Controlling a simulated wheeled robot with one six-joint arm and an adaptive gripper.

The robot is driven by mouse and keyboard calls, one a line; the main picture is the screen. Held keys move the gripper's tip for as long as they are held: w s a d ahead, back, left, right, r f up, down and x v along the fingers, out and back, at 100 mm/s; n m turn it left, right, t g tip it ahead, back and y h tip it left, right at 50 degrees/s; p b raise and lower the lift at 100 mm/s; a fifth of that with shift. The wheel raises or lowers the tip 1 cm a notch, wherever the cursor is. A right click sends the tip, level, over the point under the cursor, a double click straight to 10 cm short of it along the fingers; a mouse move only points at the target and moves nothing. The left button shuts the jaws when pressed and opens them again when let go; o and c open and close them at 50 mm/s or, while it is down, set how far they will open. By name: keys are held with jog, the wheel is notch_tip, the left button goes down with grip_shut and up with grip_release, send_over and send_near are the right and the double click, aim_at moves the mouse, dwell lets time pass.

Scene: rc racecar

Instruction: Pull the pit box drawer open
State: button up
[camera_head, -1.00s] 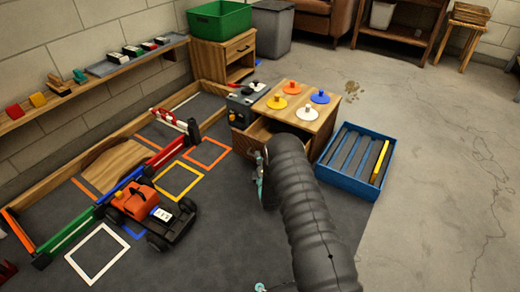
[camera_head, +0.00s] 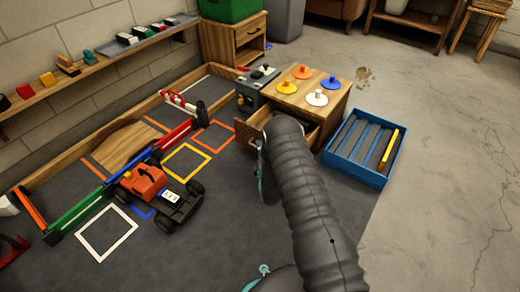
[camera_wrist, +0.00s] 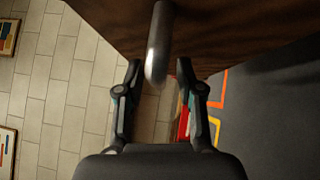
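The pit box is a wooden cabinet (camera_head: 334,108) with coloured round knobs on top, in the head view. Its drawer (camera_head: 248,136) stands partly out toward the left, and a strip of its inside shows. My arm covers part of the drawer and the cabinet front. In the wrist view the drawer's dark wooden front (camera_wrist: 225,30) fills the top, with a round metal handle (camera_wrist: 158,45) sticking out from it. My gripper (camera_wrist: 159,65) is open, one finger on each side of the handle, with visible gaps. In the head view the gripper is mostly hidden behind my arm.
A grey box (camera_head: 257,88) stands against the cabinet's left side. A blue slotted tray (camera_head: 354,177) lies to its right. An orange toy car (camera_head: 158,192) and coloured floor frames lie left of my arm. Dark mat between the car and my arm is clear.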

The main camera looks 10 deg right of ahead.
jog(key=shift+s, duration=0.1)
jog(key=s+f, duration=0.1)
jog(key=s, duration=1)
jog(key=shift+s+d+f, duration=0.3)
jog(key=shift+s+d, duration=0.05)
jog(key=shift+d, duration=0.1)
jog(key=shift+w+r, duration=0.1)
